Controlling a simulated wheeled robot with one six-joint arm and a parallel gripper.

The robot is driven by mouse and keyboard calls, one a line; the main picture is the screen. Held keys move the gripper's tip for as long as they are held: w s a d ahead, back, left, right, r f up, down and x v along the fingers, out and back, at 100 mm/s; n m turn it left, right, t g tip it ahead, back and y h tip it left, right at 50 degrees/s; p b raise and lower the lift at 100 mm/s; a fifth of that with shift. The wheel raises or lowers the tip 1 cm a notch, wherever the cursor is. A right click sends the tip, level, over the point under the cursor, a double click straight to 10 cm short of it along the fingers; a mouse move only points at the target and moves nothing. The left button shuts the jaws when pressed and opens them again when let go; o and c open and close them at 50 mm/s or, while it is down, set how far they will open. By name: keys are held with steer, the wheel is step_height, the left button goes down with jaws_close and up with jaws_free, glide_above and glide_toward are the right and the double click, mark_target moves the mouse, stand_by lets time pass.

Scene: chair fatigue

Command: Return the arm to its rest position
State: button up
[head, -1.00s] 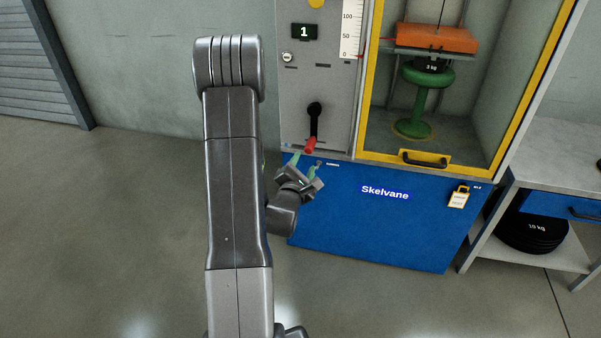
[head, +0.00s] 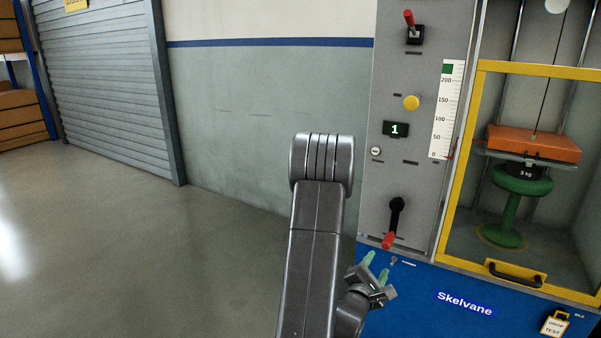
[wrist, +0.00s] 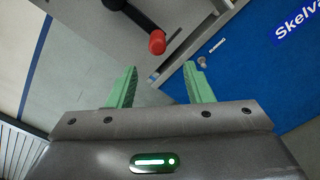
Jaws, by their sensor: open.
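My gripper (head: 377,267) is in front of the lower left of the test machine, just below the red-knobbed crank. Its green fingers show in the wrist view (wrist: 160,88), spread apart with nothing between them. The crank's red knob (head: 388,241) hangs down on its black lever. The knob also shows beyond the fingers in the wrist view (wrist: 157,42), apart from them. My arm stands upright in the middle of the head view, and part of the wrist is hidden behind it.
The machine's grey panel (head: 383,178) has a display reading 1, a yellow button (head: 411,103) and an upper red-handled lever (head: 410,27). A yellow-framed door (head: 469,110) covers a green stool (head: 510,207) under an orange block (head: 534,143). Open floor (head: 130,260) lies left.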

mark_target(386, 247)
steer(key=x, duration=1.2)
steer(key=shift+w+d+r+b, duration=0.1)
steer(key=shift+w+b, duration=0.25)
steer(key=shift+s, duration=0.1)
